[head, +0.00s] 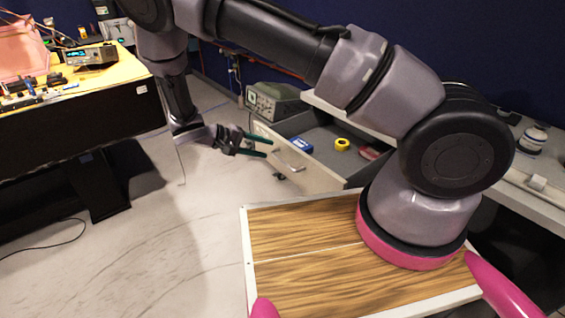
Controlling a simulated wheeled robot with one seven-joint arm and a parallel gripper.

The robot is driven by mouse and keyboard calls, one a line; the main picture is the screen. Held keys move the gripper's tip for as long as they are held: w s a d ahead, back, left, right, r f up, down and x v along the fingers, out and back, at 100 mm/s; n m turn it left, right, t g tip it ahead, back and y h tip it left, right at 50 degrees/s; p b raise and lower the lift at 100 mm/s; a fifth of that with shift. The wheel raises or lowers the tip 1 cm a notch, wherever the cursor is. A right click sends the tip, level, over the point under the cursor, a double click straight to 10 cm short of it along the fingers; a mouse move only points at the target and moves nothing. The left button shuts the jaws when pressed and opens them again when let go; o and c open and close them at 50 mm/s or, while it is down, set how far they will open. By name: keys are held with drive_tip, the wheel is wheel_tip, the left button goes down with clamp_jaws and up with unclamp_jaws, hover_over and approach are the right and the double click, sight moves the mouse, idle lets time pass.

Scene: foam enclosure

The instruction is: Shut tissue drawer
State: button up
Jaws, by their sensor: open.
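A grey drawer (304,168) is pulled out from under the counter at the center right, its white front panel facing left toward my gripper. Inside lie a blue item (301,145), a yellow roll (342,145) and a reddish item (372,153). No tissues can be made out in it. My gripper (269,148) is open and empty, its two dark green fingers pointing right at the drawer front. The fingertips overlap the front panel in the picture; I cannot tell whether they touch it. My arm hides part of the counter behind.
A grey instrument (274,101) stands just behind the drawer. A cluttered workbench (85,100) is at the left. The floor (150,235) between is mostly clear.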

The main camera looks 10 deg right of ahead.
sight(282, 160)
wheel_tip(282, 160, down, 8)
drive_tip(key=a+n+t+h, duration=0.2)
drive_tip(key=n+t, duration=0.1)
drive_tip(key=t, duration=0.2)
drive_tip(key=x, duration=1)
drive_tip(key=shift+d, duration=0.4)
clamp_jaws()
idle(0.5)
